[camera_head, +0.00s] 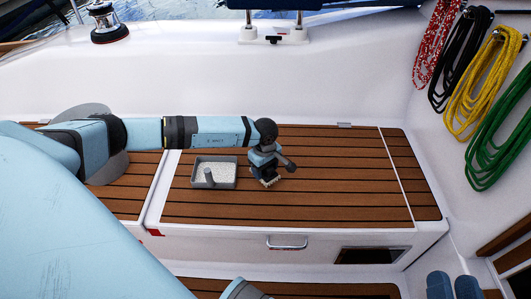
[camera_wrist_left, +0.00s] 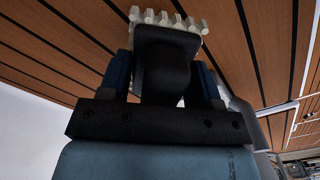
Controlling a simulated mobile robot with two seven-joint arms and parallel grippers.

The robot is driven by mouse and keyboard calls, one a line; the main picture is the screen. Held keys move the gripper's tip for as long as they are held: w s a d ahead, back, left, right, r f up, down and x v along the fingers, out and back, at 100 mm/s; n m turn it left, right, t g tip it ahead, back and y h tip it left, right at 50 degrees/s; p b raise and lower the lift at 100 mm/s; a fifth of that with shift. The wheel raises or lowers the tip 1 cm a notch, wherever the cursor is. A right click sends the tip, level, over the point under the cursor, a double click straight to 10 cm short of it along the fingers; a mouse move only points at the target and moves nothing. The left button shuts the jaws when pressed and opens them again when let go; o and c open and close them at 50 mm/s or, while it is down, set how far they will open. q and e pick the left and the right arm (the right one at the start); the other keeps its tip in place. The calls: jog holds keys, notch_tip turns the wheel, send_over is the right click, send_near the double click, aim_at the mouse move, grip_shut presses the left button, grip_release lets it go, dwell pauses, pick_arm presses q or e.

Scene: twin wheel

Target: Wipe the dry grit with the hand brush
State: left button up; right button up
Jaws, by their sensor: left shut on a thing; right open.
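My left gripper (camera_head: 264,172) points down over the brown slatted seat, at the right of the grey tray. It is shut on the hand brush (camera_wrist_left: 165,65), which has a dark body and pale bristles. In the left wrist view, the dark body sits between the blue fingers of the left gripper (camera_wrist_left: 162,80). In the head view the pale bristles of the brush (camera_head: 272,183) are low, at or close to the slats; I cannot tell whether they touch. No loose grit shows clearly on the slats. My right gripper is not clearly in view.
A grey tray (camera_head: 235,184) with pale grainy contents and a grey upright piece stands on the seat (camera_head: 340,180). The seat is bare to the right of the brush. Coiled ropes (camera_head: 477,85) hang on the right wall. Two dark blue rounded things (camera_head: 440,286) are at lower right.

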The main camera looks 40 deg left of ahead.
pick_arm(q)
jog(key=shift+r+p, duration=0.95)
jog(key=shift+r, duration=0.95)
pick_arm(e)
jog(key=r, duration=0.1)
jog(key=s+r, duration=0.1)
jog(key=d+r+t, duration=0.1)
jog(key=shift+s+r+m, duration=0.1)
jog(key=shift+s+m, duration=0.2)
jog(key=shift+s, duration=0.05)
pick_arm(q)
jog(key=shift+o, duration=0.3)
pick_arm(e)
jog(key=shift+a, duration=0.1)
